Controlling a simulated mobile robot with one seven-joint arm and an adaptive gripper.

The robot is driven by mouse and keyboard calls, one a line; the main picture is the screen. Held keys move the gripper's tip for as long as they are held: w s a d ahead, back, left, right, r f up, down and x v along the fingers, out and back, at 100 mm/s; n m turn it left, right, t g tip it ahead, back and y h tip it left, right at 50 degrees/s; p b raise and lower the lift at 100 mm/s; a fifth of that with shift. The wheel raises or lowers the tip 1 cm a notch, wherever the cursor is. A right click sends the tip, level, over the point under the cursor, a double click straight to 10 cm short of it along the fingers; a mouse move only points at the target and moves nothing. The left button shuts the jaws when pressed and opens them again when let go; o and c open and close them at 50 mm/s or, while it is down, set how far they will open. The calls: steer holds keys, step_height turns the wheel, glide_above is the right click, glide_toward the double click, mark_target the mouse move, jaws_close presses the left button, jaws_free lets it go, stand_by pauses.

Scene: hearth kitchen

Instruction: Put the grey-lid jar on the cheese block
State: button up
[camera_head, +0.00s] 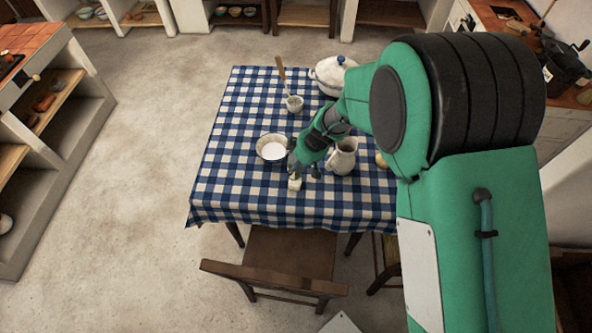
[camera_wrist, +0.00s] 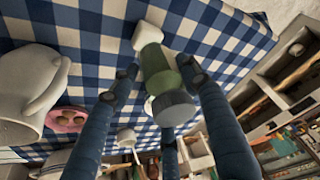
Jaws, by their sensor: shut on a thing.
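The grey-lid jar (camera_wrist: 158,72) has a green body and stands between my gripper's fingers (camera_wrist: 157,72) in the wrist view. My gripper is shut on it, with its grey lid towards the camera. A small pale block, which looks like the cheese block (camera_wrist: 147,34), shows right at the jar's far end. I cannot tell whether the two touch. In the head view my gripper (camera_head: 304,171) is low over the near part of the table, and the pale block (camera_head: 294,184) is just below it. The jar is mostly hidden or too small to make out there.
A white bowl (camera_head: 271,148) is close on the left of my gripper, and a white pitcher (camera_head: 343,156) close on the right. The checked tablecloth (camera_head: 225,185) is clear at left.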

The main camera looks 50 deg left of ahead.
mark_target(296, 171)
steer(key=shift+f, duration=1.75)
steer(key=shift+f+b, duration=0.1)
steer(key=shift+b, duration=0.25)
steer(key=o, duration=1.3)
steer(key=shift+w+d+r, duration=0.1)
steer(key=shift+d+r, duration=0.05)
steer(key=shift+r, duration=0.45)
steer(key=p+v, duration=0.1)
steer(key=v, duration=1)
